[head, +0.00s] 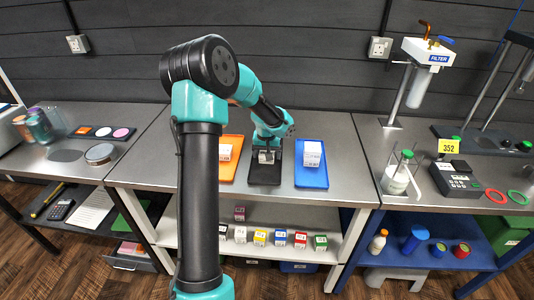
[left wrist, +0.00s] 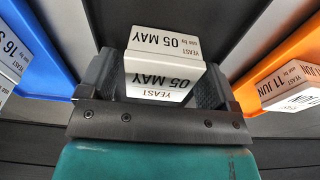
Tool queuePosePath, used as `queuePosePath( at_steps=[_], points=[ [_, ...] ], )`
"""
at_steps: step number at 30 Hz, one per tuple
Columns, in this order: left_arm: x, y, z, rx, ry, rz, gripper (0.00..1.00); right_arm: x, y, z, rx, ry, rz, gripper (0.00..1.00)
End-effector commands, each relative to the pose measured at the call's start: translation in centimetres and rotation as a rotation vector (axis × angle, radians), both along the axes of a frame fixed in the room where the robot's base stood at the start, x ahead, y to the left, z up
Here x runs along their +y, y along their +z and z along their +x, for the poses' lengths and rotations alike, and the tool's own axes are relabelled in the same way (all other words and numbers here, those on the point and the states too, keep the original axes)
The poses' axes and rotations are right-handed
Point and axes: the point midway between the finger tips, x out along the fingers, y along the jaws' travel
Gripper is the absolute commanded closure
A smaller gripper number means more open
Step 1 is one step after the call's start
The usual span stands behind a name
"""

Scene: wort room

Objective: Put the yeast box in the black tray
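The yeast box is a small white box marked "YEAST use by 05 MAY" (left wrist: 163,78); in the head view it shows partly behind my gripper (head: 266,157). The black tray (head: 265,179) lies on the middle steel bench, between an orange and a blue tray. My left gripper (left wrist: 163,85) points down over the black tray, its dark fingers close against both sides of the box. The box is over or on the tray; whether its base touches is hidden. My right gripper is in neither view.
The orange tray (head: 223,175) on the left and the blue tray (head: 311,181) on the right each hold white yeast boxes, marked 11 JUN and 16 S. Coloured small boxes (head: 260,237) stand on the shelf below. A filter stand (head: 396,95) rises on the right bench.

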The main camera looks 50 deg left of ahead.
Motion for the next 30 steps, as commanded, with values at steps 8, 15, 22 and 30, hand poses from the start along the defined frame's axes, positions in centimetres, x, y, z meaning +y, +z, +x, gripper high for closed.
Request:
queuePosePath(
  at_steps=[8, 15, 22, 30],
  points=[
    [0.0, 0.1, 0.0, 0.000, 0.000, 0.000, 0.13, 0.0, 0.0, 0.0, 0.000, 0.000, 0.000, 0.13],
    [0.0, 1.7, -0.1, -0.003, 0.001, 0.003, 0.13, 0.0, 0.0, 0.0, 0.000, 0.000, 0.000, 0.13],
    [-0.4, 5.6, -0.4, -0.004, 0.000, 0.003, 0.13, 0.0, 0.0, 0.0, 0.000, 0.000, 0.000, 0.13],
    [-0.7, 10.4, -0.9, -0.002, 0.000, 0.003, 0.13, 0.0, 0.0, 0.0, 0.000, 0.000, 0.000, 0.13]
  ],
)
